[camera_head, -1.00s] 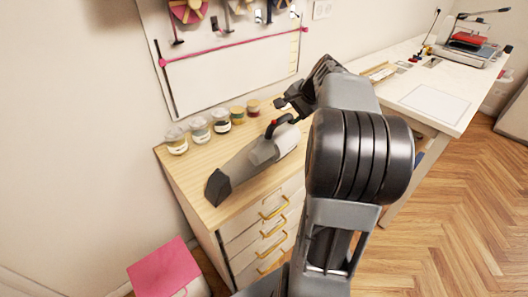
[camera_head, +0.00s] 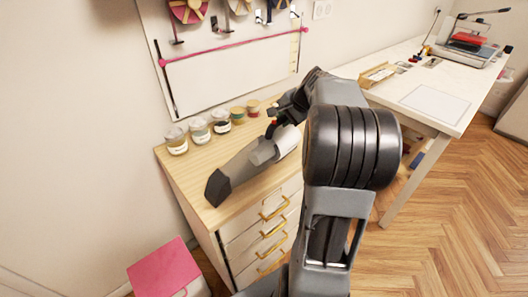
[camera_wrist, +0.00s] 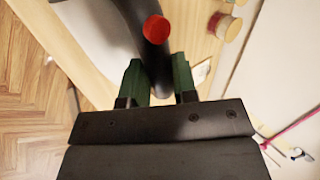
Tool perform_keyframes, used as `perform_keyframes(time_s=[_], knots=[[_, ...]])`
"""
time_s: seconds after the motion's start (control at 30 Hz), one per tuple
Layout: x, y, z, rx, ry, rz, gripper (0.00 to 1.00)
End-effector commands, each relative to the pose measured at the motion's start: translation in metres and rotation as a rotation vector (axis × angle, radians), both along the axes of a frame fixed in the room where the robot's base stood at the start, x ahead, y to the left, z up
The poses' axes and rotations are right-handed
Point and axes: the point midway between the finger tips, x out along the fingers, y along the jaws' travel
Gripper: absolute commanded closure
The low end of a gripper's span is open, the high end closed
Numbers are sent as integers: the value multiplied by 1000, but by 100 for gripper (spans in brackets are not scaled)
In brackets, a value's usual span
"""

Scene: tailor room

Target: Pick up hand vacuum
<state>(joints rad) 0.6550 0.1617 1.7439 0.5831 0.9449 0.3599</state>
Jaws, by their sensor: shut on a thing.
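The hand vacuum (camera_head: 257,156) lies on the wooden top of a drawer cabinet, with its dark nozzle toward the lower left and its grey and white body toward the upper right. In the head view my gripper (camera_head: 274,122) is at its handle, and my arm hides part of that area. In the wrist view the green-padded fingers of my gripper (camera_wrist: 158,82) are shut on the black handle of the vacuum (camera_wrist: 150,58), one on each side. A red button shows at the handle's end.
Several small jars (camera_head: 199,130) stand along the back of the cabinet (camera_head: 197,165), near the wall. A white table (camera_head: 450,118) with a tray and a red press stands to the right. A pink item (camera_head: 162,268) is low at the left.

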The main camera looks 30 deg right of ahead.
Motion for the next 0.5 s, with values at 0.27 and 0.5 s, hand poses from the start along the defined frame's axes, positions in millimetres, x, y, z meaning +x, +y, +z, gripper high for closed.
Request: perform_keyframes(time_s=[0.27,0.5], knots=[[0,0,0,0,0,0,100],[0,0,0,0,0,0,100]])
